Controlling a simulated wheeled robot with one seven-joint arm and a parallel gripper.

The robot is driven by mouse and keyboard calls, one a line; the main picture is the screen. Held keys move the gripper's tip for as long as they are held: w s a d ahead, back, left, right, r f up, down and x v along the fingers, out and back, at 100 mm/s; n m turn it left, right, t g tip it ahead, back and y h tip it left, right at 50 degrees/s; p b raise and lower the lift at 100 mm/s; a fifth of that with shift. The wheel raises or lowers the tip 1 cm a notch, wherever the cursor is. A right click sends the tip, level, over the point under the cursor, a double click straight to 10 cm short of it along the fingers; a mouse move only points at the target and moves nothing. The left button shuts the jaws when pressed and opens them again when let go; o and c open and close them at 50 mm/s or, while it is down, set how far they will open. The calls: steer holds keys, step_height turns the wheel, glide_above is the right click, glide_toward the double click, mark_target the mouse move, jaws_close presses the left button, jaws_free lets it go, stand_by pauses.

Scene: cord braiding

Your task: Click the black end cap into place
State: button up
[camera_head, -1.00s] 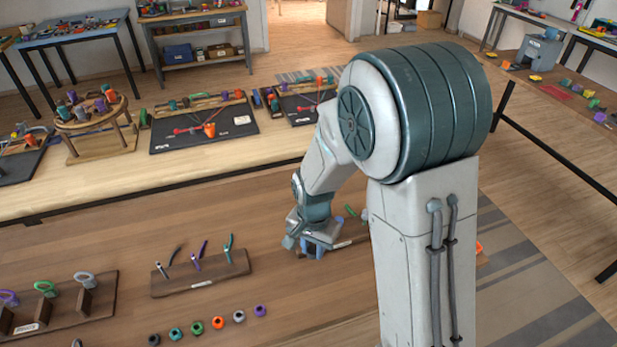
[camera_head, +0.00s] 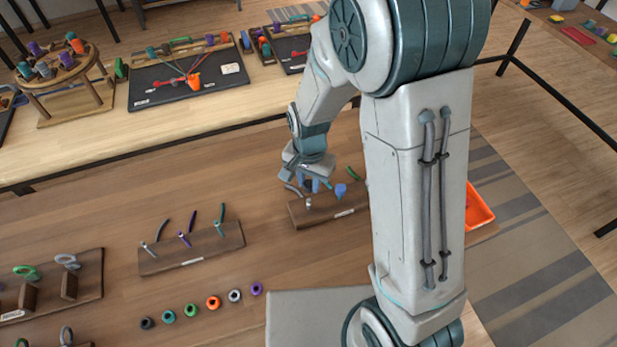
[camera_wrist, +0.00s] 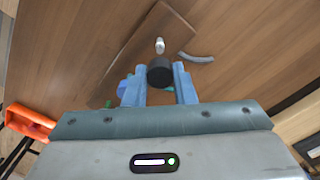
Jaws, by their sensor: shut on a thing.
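In the wrist view my gripper (camera_wrist: 160,84) has its blue fingers closed on a black round end cap (camera_wrist: 160,72). Just past the cap, a silver cord end (camera_wrist: 160,45) points up from a wooden holder (camera_wrist: 135,50); a grey curved cord (camera_wrist: 197,57) lies beside it. The cap looks apart from the silver end, though their height difference is unclear. In the head view my gripper (camera_head: 310,186) is over the wooden holder (camera_head: 345,208), near the silver end (camera_head: 308,203); the held cap cannot be made out there.
A row of coloured caps (camera_head: 213,302) lies at the front, including another dark one (camera_head: 147,323). A second holder with several cords (camera_head: 195,253) stands left of my gripper. A small blue piece (camera_head: 340,190) shows at the holder. An orange tray (camera_head: 479,208) stands to the right.

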mark_target(309, 200)
steer(key=shift+f+b, duration=1.8)
steer(key=shift+f, duration=0.75)
steer(key=shift+f+b, duration=1)
steer(key=shift+f, duration=0.1)
jaws_close()
steer(key=shift+f+b, duration=0.4)
steer(key=shift+b, duration=0.1)
steer(key=o, duration=1.3)
jaws_free()
steer(key=shift+f, duration=0.1)
steer(key=shift+o, duration=0.2)
steer(key=shift+r+p, duration=2.45)
steer(key=shift+r, duration=0.75)
